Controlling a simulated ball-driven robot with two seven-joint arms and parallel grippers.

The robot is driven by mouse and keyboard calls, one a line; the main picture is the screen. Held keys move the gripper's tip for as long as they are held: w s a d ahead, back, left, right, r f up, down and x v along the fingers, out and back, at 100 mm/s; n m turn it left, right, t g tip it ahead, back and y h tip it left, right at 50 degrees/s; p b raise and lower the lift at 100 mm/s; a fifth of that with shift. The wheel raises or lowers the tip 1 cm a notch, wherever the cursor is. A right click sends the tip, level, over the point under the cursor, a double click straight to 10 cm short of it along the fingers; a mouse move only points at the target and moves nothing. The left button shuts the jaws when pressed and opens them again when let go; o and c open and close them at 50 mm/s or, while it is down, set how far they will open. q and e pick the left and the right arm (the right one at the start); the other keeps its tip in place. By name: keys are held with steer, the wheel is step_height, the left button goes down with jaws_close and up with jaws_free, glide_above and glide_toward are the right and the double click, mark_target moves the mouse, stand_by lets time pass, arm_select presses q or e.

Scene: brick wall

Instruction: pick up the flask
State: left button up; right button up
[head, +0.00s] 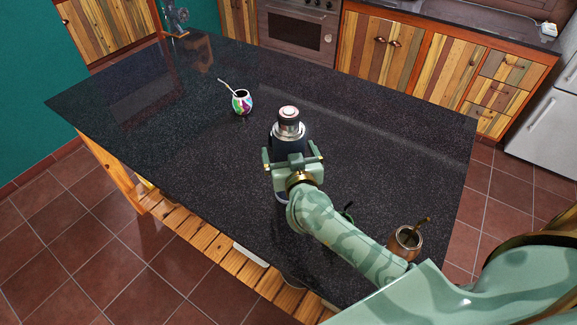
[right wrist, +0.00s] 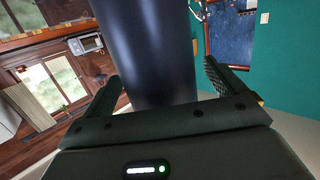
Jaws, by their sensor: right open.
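The flask (head: 289,128) is dark with a silver top and stands upright on the black counter. My right gripper (head: 293,160) is at the flask's near side, and my arm hides the flask's lower part in the head view. In the right wrist view the dark flask body (right wrist: 150,50) rises between the two fingers of my right gripper (right wrist: 165,88). The fingers are apart, with a visible gap on the flask's right side. My left gripper is not in view.
A colourful mate cup (head: 242,103) with a straw stands on the black counter (head: 180,130), left of and beyond the flask. A brown mate cup (head: 406,240) with a straw stands close to my right forearm. A small green item (head: 347,212) is partly hidden by my arm.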

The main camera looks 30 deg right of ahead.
steer(key=shift+w+d, duration=0.1)
steer(key=shift+w, duration=0.3)
steer(key=shift+s, duration=0.1)
steer(key=shift+c, duration=1.4)
steer(key=c, duration=1.5)
steer(key=shift+r, duration=0.1)
jaws_close()
